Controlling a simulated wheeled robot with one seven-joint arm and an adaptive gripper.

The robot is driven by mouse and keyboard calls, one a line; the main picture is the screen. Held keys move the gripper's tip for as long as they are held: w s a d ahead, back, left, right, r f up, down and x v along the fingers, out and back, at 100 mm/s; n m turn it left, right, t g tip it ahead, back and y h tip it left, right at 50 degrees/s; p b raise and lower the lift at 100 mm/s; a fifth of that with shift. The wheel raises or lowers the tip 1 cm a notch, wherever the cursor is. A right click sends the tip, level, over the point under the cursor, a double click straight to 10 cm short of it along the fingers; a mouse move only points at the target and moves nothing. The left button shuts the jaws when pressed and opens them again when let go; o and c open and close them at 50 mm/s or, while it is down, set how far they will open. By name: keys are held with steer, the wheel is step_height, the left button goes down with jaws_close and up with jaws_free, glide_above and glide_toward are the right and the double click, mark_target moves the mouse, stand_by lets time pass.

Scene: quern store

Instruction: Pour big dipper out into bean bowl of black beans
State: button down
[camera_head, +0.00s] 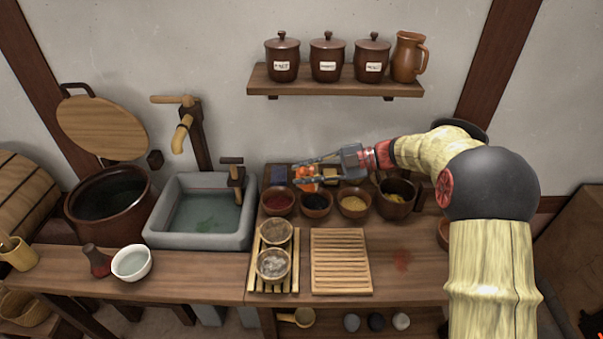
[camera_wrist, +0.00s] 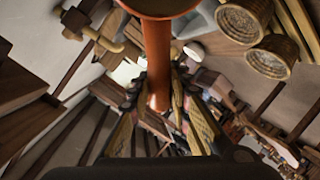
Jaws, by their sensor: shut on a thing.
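My gripper (camera_head: 298,174) reaches in from the right, above the back of the counter. It is shut on the orange-brown big dipper (camera_head: 307,171). In the wrist view the dipper's handle (camera_wrist: 157,60) runs between the fingers, with part of its round head at the top edge. The dipper's inside and contents cannot be made out. The bean bowl of black beans (camera_head: 317,214) is a brown bowl with dark contents. It stands just below the gripper in the head view, between a bowl of red contents (camera_head: 278,213) and a bowl of yellow contents (camera_head: 354,214).
A larger brown pot (camera_head: 397,211) stands right of the bowls. Two round cups on a slatted rack (camera_head: 262,285) and a slatted board (camera_head: 341,262) lie in front. A stone sink (camera_head: 199,241) is left. A shelf (camera_head: 335,88) with jars hangs above.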

steer(key=shift+s+d+r+y, duration=0.1)
steer(key=shift+d+r+y, duration=0.2)
steer(key=shift+d+y, duration=0.35)
steer(key=shift+s+d+r+n+y, duration=0.1)
steer(key=shift+s+d+n+y, duration=0.1)
steer(key=shift+d+y, duration=0.6)
steer(key=shift+s+d+r+n+y, duration=0.1)
steer(key=shift+s+d+y, duration=0.05)
steer(key=shift+d+y, duration=0.6)
stand_by(0.4)
stand_by(1.0)
